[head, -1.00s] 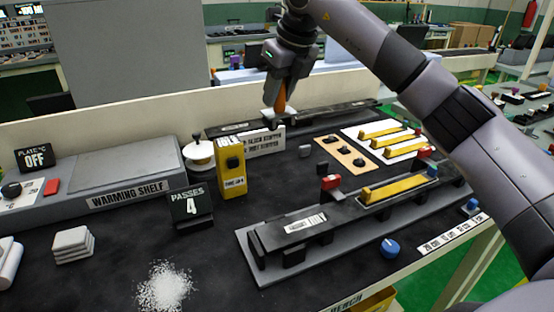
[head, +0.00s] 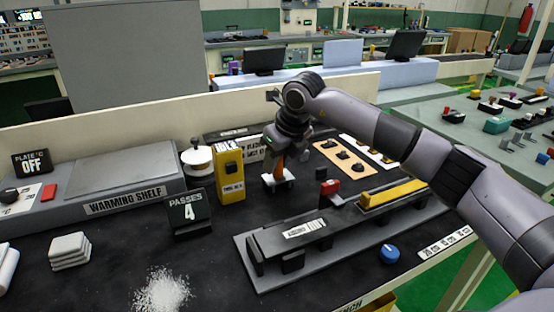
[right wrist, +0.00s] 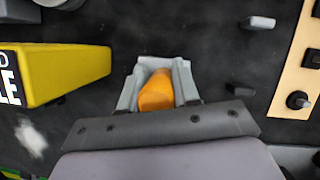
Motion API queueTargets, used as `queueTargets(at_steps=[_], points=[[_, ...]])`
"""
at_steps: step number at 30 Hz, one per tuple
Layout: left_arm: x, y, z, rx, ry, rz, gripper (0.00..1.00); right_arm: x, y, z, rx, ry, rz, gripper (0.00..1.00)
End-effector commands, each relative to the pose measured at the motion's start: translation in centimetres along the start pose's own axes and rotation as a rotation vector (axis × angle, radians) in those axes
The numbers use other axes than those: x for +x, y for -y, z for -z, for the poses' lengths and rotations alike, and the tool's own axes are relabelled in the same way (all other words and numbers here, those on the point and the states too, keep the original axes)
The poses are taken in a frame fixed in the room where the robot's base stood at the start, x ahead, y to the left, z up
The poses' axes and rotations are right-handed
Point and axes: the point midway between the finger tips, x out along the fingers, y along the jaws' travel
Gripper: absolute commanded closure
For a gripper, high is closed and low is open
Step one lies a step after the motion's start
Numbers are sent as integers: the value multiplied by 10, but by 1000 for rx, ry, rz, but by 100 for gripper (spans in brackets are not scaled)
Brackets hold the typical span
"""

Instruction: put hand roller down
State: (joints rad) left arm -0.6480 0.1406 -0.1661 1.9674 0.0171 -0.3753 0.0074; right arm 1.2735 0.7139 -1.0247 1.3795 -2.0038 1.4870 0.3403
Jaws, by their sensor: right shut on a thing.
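The hand roller has an orange handle and a pale head. My right gripper (head: 279,158) is shut on its orange handle (head: 279,168), with the pale head (head: 277,183) below. It is over the dark bench mat, right of the yellow box and behind the long fixture. I cannot tell whether the head touches the mat. In the right wrist view, the orange handle (right wrist: 157,92) sits between the grey fingers, with a pale edge of the head beyond them. My left gripper is not in view.
The yellow box (head: 228,172) stands close on the left. The long fixture (head: 310,236) with a yellow strip (head: 393,194) and a red clamp (head: 330,187) is in front. An orange plate with knobs (head: 345,157) is at the right. Dark mat lies clear around the roller.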

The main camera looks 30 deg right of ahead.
Motion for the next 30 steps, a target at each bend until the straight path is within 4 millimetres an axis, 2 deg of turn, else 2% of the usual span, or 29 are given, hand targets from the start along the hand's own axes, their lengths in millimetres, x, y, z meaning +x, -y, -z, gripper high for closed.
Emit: queueTargets(at_steps=[4,19,20,21,22,30], points=[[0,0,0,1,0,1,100,-1,0,-1,0,3,0,100],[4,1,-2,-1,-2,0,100,13,0,6,0,-5,1,100],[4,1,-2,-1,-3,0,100,14,0,7,0,-9,1,63],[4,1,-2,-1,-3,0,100,14,0,7,0,-10,2,50],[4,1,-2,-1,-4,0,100,15,0,8,0,-10,1,44],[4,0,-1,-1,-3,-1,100,15,0,8,0,-12,2,44]])
